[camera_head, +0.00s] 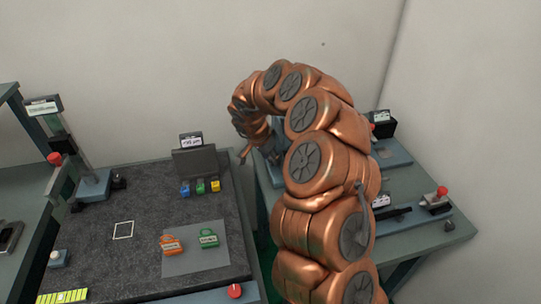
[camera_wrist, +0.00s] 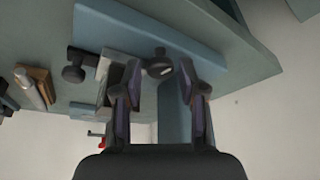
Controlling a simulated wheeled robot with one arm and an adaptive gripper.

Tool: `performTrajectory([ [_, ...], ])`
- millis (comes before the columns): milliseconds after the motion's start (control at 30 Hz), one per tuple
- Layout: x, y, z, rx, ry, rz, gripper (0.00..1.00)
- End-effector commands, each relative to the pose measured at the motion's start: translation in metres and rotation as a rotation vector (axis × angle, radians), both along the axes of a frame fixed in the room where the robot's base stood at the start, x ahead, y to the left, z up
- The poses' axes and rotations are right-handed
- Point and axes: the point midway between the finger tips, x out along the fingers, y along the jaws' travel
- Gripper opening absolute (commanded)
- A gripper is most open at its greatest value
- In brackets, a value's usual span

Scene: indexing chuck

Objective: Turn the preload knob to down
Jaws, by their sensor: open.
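A dark round knob with a white mark (camera_wrist: 158,68) shows between my fingertips in the wrist view; it looks like the preload knob, though no label is legible. The white mark runs slightly slanted across its face. My gripper (camera_wrist: 161,72) is open, with one finger on each side of the knob; I cannot tell whether either finger touches it. A second dark knob (camera_wrist: 75,73) sits to the left, beside a grey block. In the head view my own arm hides the knob and most of my gripper.
The wrist view also shows a blue plate (camera_wrist: 150,30) and a tan block (camera_wrist: 37,85). In the head view, the right bench holds a red-topped device (camera_head: 436,199). The left bench (camera_head: 90,245) carries orange and green padlock-shaped tags and several coloured blocks.

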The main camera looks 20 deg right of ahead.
Motion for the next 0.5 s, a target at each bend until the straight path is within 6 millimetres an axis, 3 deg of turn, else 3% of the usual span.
performTrajectory([
  [333, 0.0007, -0.0009, -0.0018, 0.001, -0.002, 0.001, 0.41],
  [500, 0.0008, -0.0008, -0.0017, 0.001, -0.002, 0.001, 0.23],
])
